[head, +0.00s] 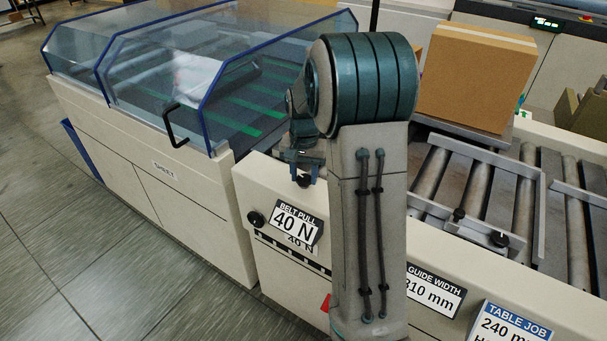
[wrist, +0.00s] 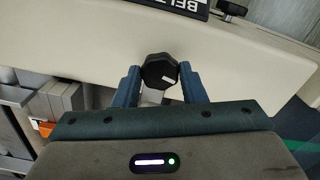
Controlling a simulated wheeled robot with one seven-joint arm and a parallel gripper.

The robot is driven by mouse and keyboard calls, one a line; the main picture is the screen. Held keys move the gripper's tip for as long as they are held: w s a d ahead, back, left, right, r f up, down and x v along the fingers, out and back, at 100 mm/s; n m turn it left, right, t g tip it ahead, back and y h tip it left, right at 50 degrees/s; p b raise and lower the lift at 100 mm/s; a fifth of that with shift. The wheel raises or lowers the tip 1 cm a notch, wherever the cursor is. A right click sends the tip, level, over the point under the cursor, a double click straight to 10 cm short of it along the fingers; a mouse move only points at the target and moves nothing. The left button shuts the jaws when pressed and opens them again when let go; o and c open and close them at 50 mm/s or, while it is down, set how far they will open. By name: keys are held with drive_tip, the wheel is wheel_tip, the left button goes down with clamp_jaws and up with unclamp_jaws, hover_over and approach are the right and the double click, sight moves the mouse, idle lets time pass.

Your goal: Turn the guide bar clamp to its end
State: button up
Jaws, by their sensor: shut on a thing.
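A black many-sided knob (wrist: 158,72) with a small white mark sits between my gripper's blue-green fingers (wrist: 163,84) in the wrist view. The fingers close on it from both sides. A pale metal piece shows just below it. In the head view my gripper (head: 303,172) is above the cream machine, behind the BELT PULL sign (head: 297,226), with the black knob (head: 303,181) low between its fingers.
Another black knob (head: 256,219) is on the machine front beside the BELT PULL sign. A guide rail with a black knob (head: 499,239) stands over rollers at right. A cardboard box (head: 476,78) sits behind. A clear blue-edged cover (head: 190,75) is at left.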

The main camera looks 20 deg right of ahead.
sight(304, 178)
drive_tip(key=n, duration=0.5)
drive_tip(key=shift+n, duration=0.3)
drive_tip(key=n, duration=0.5)
drive_tip(key=shift+n, duration=0.3)
drive_tip(key=n+p, duration=0.1)
drive_tip(key=n, duration=0.4)
drive_tip(key=shift+r, duration=0.1)
drive_tip(key=shift+n+p, duration=0.4)
drive_tip(key=shift+n, duration=2)
drive_tip(key=o, duration=1)
wheel_tip(304, 178, up, 14)
drive_tip(key=shift+f, duration=0.15)
